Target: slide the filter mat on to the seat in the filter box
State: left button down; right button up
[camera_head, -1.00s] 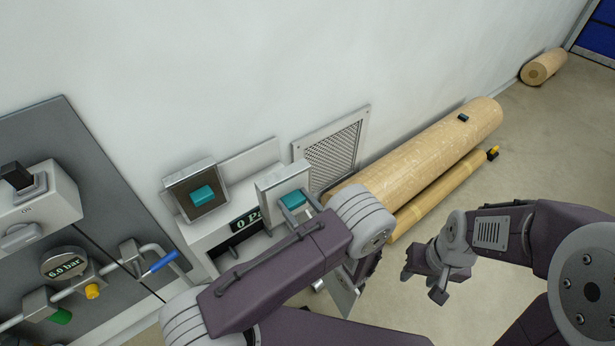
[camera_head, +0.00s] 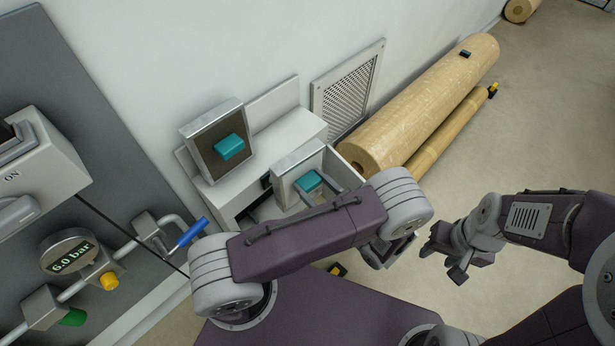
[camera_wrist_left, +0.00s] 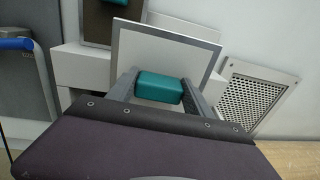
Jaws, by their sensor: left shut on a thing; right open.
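The filter mat, a pale panel in a grey metal frame (camera_head: 290,163) with a teal handle (camera_head: 308,181), is tilted in front of the filter box (camera_head: 287,135). My left gripper (camera_head: 319,187) is shut on the teal handle, which also shows between its fingers in the left wrist view (camera_wrist_left: 158,88). The panel hides part of the box front, and the seat cannot be made out. A second framed panel with a brown face (camera_head: 207,158) and its own teal handle (camera_head: 230,146) leans on the box's left part. My right gripper (camera_head: 447,264) is open and empty, off to the right.
A perforated vent (camera_head: 347,88) is on the wall to the right. A large tan roll (camera_head: 425,103) and a thinner roll (camera_head: 445,135) lie along the wall. At left are a pipe with a blue lever (camera_head: 191,233) and a gauge (camera_head: 68,252).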

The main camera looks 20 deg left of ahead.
pick_arm(q)
notch_tip(320, 180, down, 28)
jog(key=s+d+n+g+b, duration=0.1)
jog(key=d+b, duration=0.1)
jog(key=b, duration=1.7)
jog(key=shift+g+y+b, duration=0.3)
jog(key=shift+g+y, duration=0.1)
jog(key=shift+s+r, duration=0.1)
jog(key=p+x, duration=0.3)
jog(key=x, duration=1.7)
jog(key=shift+p, duration=0.4)
jog(key=shift+f+b, duration=0.35)
jog(key=shift+f, duration=0.05)
grip_release()
